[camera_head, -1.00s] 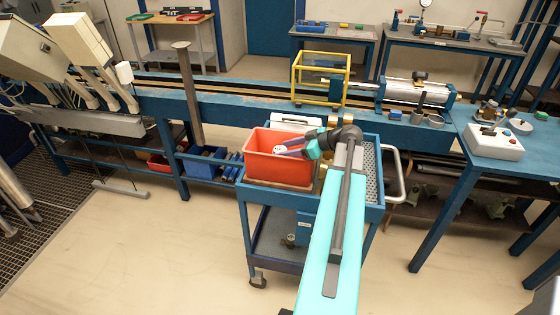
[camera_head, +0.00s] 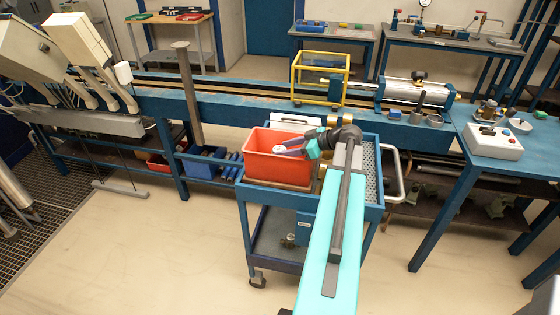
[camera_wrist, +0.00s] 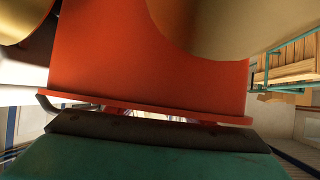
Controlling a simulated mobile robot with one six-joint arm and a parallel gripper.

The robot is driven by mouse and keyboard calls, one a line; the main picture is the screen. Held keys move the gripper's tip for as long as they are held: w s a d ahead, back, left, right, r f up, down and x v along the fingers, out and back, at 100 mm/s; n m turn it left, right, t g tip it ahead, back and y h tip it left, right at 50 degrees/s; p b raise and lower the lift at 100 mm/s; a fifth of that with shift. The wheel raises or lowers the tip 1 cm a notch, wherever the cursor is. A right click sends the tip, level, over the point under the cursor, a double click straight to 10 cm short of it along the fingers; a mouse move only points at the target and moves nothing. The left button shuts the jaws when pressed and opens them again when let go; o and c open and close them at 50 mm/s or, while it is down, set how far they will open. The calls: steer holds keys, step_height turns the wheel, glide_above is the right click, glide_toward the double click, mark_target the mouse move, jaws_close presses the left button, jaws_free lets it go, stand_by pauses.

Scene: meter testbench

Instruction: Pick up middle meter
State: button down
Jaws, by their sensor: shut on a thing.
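My gripper (camera_head: 284,150) is over the red bin (camera_head: 262,174) on the blue cart in the head view. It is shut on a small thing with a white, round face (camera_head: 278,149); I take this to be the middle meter. My arm hides part of the cart, and the fingertips are too small to make out clearly. In the wrist view, the red bin (camera_wrist: 110,60) fills the middle. A large brass-coloured rounded surface (camera_wrist: 222,22) is close at the top, and another brass-coloured piece shows at the upper left; I cannot tell what they belong to.
The blue cart (camera_head: 281,200) stands before a long blue bench (camera_head: 232,107). A yellow frame (camera_head: 320,64) and a silver cylinder (camera_head: 415,91) are on the bench. A white control box (camera_head: 494,142) is on the right. The floor left of the cart is clear.

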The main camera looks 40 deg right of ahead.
steer(key=shift+r, duration=0.2)
step_height(320, 180, up, 10)
steer(key=b, duration=0.3)
steer(key=shift+f, duration=0.15)
stand_by(0.6)
stand_by(0.6)
